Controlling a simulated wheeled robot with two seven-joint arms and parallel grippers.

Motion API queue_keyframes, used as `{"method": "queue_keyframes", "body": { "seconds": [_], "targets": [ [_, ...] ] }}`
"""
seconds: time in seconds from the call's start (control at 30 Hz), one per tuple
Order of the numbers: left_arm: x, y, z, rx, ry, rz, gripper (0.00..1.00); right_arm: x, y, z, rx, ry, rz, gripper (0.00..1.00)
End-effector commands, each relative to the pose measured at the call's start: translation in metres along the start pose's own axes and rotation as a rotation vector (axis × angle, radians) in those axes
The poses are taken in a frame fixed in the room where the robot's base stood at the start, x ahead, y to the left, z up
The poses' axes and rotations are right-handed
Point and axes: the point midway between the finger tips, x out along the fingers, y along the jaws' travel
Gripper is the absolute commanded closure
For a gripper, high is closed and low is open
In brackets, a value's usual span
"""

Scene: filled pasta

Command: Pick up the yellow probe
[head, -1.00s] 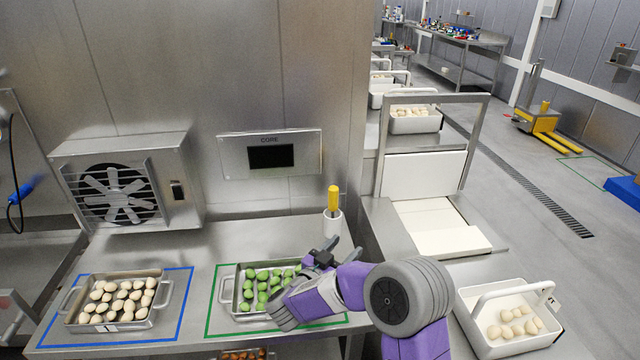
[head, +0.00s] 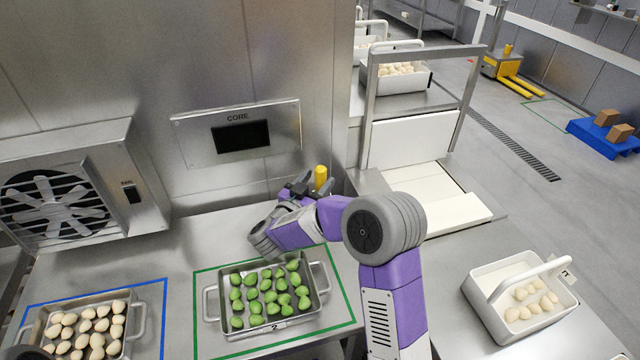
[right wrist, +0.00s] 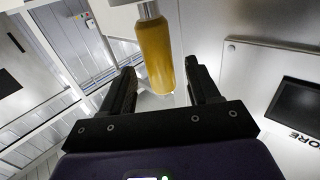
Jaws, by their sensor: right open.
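The yellow probe (head: 320,177) stands upright at the back of the steel counter, its lower part hidden behind my right gripper (head: 304,183). In the right wrist view its yellow handle (right wrist: 156,55) hangs between the two black fingers of my right gripper (right wrist: 163,85), with space showing on both sides. The right gripper is open and does not hold the probe.
A tray of green pasta (head: 211,305) sits inside a green outline, below my right forearm. A tray of pale pasta (head: 138,318) sits in a blue outline at left. A display panel (head: 185,140) is on the wall. A white carrier (head: 484,300) stands at right.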

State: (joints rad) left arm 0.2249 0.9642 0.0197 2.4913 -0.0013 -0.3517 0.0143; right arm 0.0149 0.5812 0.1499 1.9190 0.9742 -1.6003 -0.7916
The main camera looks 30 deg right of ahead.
Motion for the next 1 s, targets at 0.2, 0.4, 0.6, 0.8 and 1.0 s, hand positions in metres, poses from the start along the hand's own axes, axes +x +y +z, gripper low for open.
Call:
{"method": "queue_keyframes", "body": {
  "seconds": [0.2, 0.4, 0.6, 0.8, 1.0],
  "targets": [
    [0.005, -0.002, -0.001, 0.0, 0.001, 0.0, 0.57, 0.024, 0.001, 0.0, -0.001, 0.001, 0.0, 0.39],
    [0.004, -0.002, -0.001, 0.0, 0.001, 0.0, 0.57, 0.025, 0.0, 0.0, -0.001, 0.001, -0.001, 0.39],
    [0.004, -0.002, -0.001, 0.0, 0.001, 0.0, 0.57, 0.025, 0.0, 0.0, -0.001, 0.001, -0.001, 0.64],
    [0.004, -0.002, -0.001, 0.0, 0.001, 0.0, 0.57, 0.025, 0.0, 0.0, -0.001, 0.0, -0.001, 0.94],
    [0.004, -0.002, -0.001, 0.0, 0.001, 0.0, 0.57, 0.025, 0.0, -0.001, 0.0, 0.001, -0.001, 0.95]
  ]
}}
